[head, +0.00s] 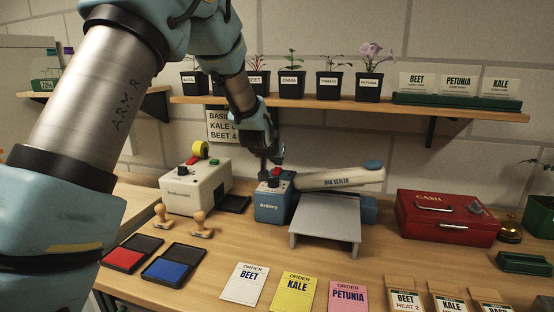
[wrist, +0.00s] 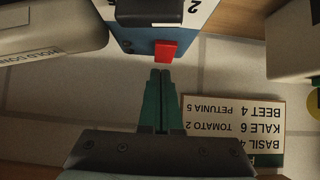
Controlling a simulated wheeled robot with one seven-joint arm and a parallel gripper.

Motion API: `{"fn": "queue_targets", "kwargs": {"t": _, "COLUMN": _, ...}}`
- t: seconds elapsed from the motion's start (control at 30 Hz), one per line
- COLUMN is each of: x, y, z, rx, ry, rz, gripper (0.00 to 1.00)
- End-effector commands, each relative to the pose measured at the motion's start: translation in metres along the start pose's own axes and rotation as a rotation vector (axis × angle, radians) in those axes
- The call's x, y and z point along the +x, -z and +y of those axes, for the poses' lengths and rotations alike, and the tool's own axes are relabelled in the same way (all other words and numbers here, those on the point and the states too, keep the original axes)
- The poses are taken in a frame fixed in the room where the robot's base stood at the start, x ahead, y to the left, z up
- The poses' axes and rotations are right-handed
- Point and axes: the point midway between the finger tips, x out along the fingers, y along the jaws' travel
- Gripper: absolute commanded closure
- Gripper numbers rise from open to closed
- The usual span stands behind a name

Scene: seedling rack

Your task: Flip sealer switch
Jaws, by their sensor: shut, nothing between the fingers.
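The bag sealer (head: 272,212) is a blue box with a pale hinged arm (head: 335,178) reaching to the right. Its red switch (wrist: 166,50) shows in the wrist view on the sealer's blue and white housing (wrist: 160,18). My gripper (head: 264,172) is above and behind the sealer's box in the head view. In the wrist view my gripper (wrist: 161,73) has its green fingers shut together and empty, with the tips just short of the red switch. A small gap shows there; I cannot tell contact for certain.
A white embosser (head: 197,188) stands left of the sealer. A grey platform (head: 328,218) stands in front of its arm. A red cash box (head: 445,217) is at the right. Stamps, ink pads and order cards (head: 245,284) lie in front. A shelf (head: 340,105) with potted seedlings hangs above.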

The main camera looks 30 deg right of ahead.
Motion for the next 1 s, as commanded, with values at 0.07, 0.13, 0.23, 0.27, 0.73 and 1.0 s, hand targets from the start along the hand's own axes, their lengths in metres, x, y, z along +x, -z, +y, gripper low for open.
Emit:
{"fn": "queue_targets", "kwargs": {"t": 0.07, "x": 0.003, "y": -0.003, "z": 0.0, "rx": 0.0, "ry": 0.0, "rz": 0.0, "gripper": 1.0}}
{"fn": "queue_targets", "kwargs": {"t": 0.13, "x": 0.004, "y": -0.005, "z": 0.0, "rx": 0.0, "ry": 0.0, "rz": 0.0, "gripper": 1.0}}
{"fn": "queue_targets", "kwargs": {"t": 0.23, "x": 0.005, "y": -0.006, "z": 0.0, "rx": 0.0, "ry": 0.0, "rz": 0.0, "gripper": 1.0}}
{"fn": "queue_targets", "kwargs": {"t": 0.27, "x": 0.005, "y": -0.006, "z": 0.0, "rx": 0.0, "ry": 0.0, "rz": 0.0, "gripper": 1.0}}
{"fn": "queue_targets", "kwargs": {"t": 0.73, "x": 0.016, "y": -0.012, "z": 0.0, "rx": 0.0, "ry": 0.0, "rz": 0.002, "gripper": 1.0}}
{"fn": "queue_targets", "kwargs": {"t": 1.0, "x": 0.012, "y": -0.008, "z": 0.0, "rx": 0.0, "ry": 0.0, "rz": 0.0, "gripper": 1.0}}
